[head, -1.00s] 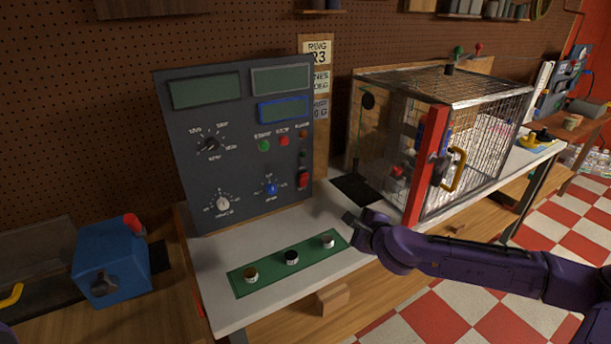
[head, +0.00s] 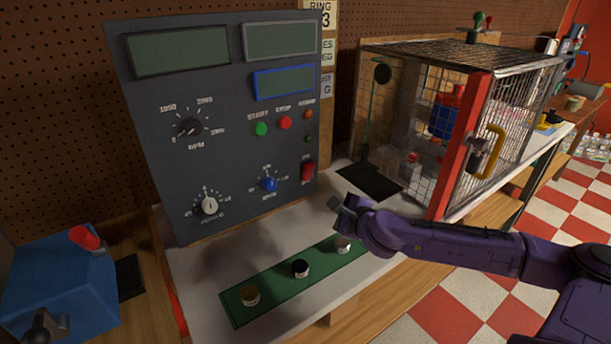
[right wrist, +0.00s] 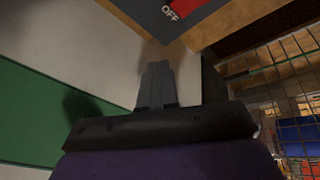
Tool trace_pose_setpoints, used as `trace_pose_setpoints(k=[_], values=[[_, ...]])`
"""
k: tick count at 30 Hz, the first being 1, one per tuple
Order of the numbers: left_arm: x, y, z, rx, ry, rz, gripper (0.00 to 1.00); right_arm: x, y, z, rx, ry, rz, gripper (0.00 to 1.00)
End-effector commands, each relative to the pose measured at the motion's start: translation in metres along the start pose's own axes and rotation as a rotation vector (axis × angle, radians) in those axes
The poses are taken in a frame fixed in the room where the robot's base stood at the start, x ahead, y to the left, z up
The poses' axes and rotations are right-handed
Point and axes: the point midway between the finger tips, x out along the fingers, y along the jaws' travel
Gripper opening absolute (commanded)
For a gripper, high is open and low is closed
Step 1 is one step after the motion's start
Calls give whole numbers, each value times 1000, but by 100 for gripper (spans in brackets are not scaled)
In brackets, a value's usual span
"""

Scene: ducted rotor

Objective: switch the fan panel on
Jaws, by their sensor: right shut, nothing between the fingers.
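The dark grey fan panel (head: 225,190) stands upright on the white bench top. Its red rocker switch (head: 307,171) sits at the lower right of its face. In the right wrist view, part of the red switch (right wrist: 188,12) shows at the top edge, with the word OFF beside it. The panel's displays (head: 178,52) look dark and blank. My right gripper (head: 341,204) is above the bench, below and right of the switch and apart from it. Its fingers (right wrist: 157,82) are together with nothing between them. My left gripper is not in view.
A green strip (head: 235,309) with several small knobs lies in front of the panel. A wire cage (head: 425,90) with a red post (head: 463,150) stands to the right, close to my right arm. A blue box (head: 60,285) with a red knob is at left.

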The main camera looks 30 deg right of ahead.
Motion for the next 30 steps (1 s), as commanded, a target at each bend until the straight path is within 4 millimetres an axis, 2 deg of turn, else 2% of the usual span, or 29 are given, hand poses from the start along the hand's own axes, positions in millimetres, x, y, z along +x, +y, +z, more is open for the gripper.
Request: trace_pose_setpoints(k=[12,21,30], values=[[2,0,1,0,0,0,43,-2,-4,-7,5,11,-8,0],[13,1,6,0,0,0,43,27,-22,14,0,8,-7,0],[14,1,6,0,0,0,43,53,-42,33,3,9,-6,0]])
